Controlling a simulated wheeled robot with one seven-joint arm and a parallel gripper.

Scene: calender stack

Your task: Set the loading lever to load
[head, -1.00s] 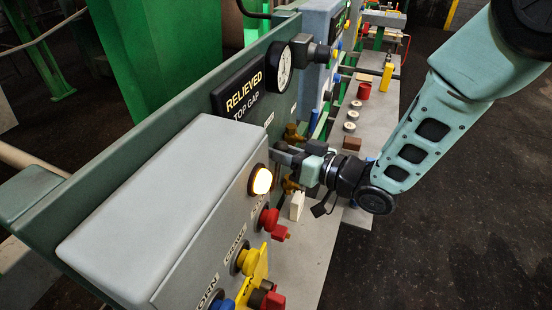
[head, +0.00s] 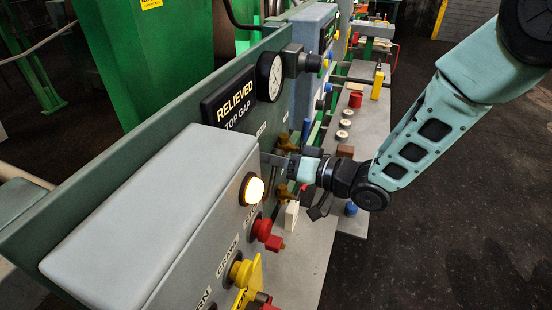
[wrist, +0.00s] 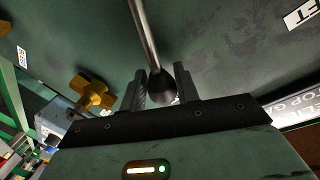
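The lever (wrist: 146,35) is a metal rod with a dark ball knob (wrist: 162,87), seen in the wrist view against the green panel. My gripper (wrist: 160,88) is open, with one finger on each side of the knob. A narrow gap shows beside the left finger; contact on the right is unclear. In the head view my gripper (head: 276,160) reaches to the panel face behind the grey box, and the lever is mostly hidden there. A sign (head: 235,100) reads "RELIEVED" and "TOP GAP". The lever's own position labels are not readable.
A grey control box (head: 150,215) with a lit lamp (head: 253,190) and red and yellow controls stands close to my gripper. Brass-coloured handles (head: 286,193) are beside it; one shows in the wrist view (wrist: 92,92). A shelf (head: 370,140) below holds small items.

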